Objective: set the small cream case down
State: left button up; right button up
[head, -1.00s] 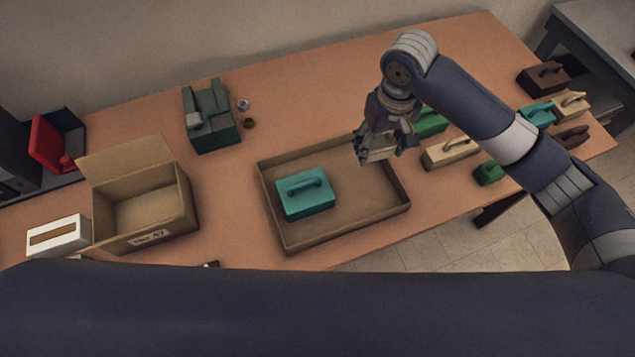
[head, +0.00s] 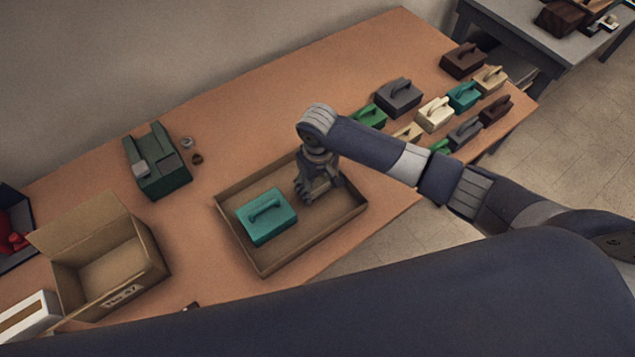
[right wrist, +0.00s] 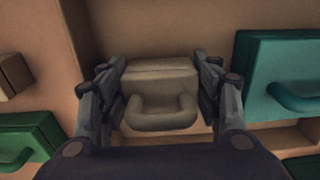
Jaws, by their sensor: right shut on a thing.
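The small cream case (right wrist: 160,92), with a loop handle, sits between the fingers of my right gripper (right wrist: 160,85) in the right wrist view. The gripper is shut on it. In the head view my right gripper (head: 318,190) points down inside the shallow brown tray (head: 347,221), in its right part, and hides the case almost wholly. I cannot tell whether the case touches the tray floor. A larger teal case (head: 266,217) stands in the tray to the left; it also shows at right in the right wrist view (right wrist: 285,75). My left gripper is not in view.
Several handled cases, among them a grey one (head: 398,97), a cream one (head: 435,114) and a dark brown one (head: 463,61), stand right of the tray. An open cardboard box (head: 140,245) and a green machine (head: 157,160) stand to the left. Tray floor shows in front of the gripper.

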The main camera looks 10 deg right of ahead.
aim_at(318, 183)
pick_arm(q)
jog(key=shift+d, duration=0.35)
pick_arm(e)
jog(key=shift+f, duration=0.2)
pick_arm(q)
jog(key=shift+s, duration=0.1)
pick_arm(e)
jog(key=shift+f, duration=0.15)
jog(key=o, duration=1.1)
jog(key=shift+c, duration=0.2)
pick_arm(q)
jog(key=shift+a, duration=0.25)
pick_arm(e)
jog(key=shift+w+r, duration=0.1)
jog(key=shift+r, duration=0.45)
pick_arm(q)
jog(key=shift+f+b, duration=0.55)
jog(key=shift+b, duration=0.1)
pick_arm(e)
notch_tip(318, 183, up, 11)
jog(key=shift+r, duration=0.15)
